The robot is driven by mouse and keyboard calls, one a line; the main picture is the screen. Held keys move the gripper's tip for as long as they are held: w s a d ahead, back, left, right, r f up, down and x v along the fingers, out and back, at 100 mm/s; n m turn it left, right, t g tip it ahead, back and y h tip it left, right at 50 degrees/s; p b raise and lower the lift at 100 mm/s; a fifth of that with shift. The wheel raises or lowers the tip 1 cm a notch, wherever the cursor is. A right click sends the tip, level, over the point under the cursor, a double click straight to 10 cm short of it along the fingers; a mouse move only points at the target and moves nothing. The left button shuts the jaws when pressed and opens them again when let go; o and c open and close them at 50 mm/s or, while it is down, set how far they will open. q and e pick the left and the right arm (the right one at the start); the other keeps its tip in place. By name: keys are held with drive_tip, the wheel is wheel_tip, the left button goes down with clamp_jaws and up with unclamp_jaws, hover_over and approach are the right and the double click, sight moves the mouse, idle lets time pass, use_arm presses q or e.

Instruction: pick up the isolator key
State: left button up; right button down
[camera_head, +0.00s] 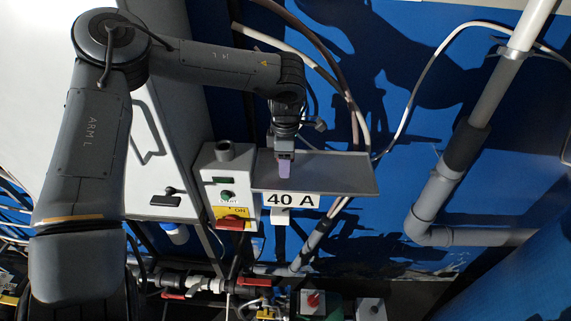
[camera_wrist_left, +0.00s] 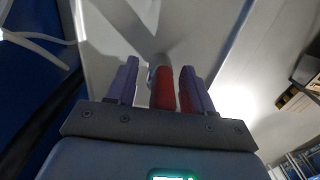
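The isolator key (camera_wrist_left: 164,92) shows in the left wrist view as a red grip with a pale metal part at its far end. It lies between the two purple fingers of my left gripper (camera_head: 285,170). The fingers stand open, with a clear gap on the key's left side and a narrow one or none on its right. In the head view this gripper points down at the grey shelf (camera_head: 340,176) above the "40 A" label, and I cannot make out the key there. My right gripper is in neither view.
A grey control box (camera_head: 221,167) with a green button and a red switch handle (camera_head: 231,223) on a yellow plate stands just left of the shelf. A white cabinet (camera_head: 163,180) is further left. Grey pipes (camera_head: 458,160) and loose cables run along the blue wall at right.

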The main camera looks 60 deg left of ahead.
use_arm(q)
clamp_jaws()
drive_tip(key=shift+r, duration=0.1)
